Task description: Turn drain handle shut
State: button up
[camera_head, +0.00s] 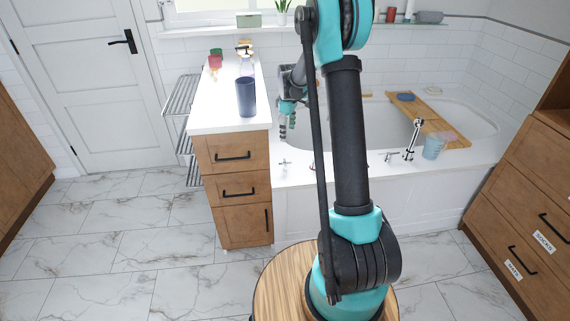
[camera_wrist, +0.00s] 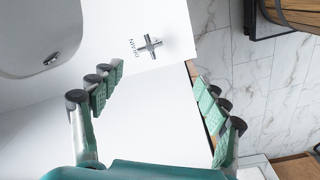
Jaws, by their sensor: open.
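The drain handle (camera_wrist: 149,46) is a small metal cross-shaped handle on the white tub deck. The word "DRAIN" is printed beside it in the wrist view. In the head view the handle (camera_head: 285,163) stands on the deck's near left corner, just right of the wooden cabinet. My gripper (camera_wrist: 160,85) is open and empty, its green-padded fingers spread wide. The handle lies beyond the fingertips, between their lines and apart from them. In the head view my gripper (camera_head: 287,124) hangs above the deck, close to the handle.
The white bathtub (camera_head: 360,120) lies behind my arm, with a wooden tray (camera_head: 432,122) across it. A metal tap (camera_head: 413,138) and a blue cup (camera_head: 433,148) stand on the right deck. A cabinet (camera_head: 232,158) stands left, with a dark cup (camera_head: 246,97) on top.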

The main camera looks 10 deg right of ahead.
aim_at(285, 162)
jog(key=shift+n, duration=0.8)
jog(key=w+f, duration=0.1)
jog(key=f, duration=0.5)
jog(key=w+f, duration=0.1)
jog(key=f, duration=0.6)
jog(key=w+f, duration=0.1)
jog(key=f, duration=0.6)
jog(key=shift+w+a+f, duration=0.1)
jog(key=shift+w+a, duration=0.15)
jog(key=shift+a, duration=0.1)
jog(key=c, duration=1.2)
jog(key=shift+o, duration=0.2)
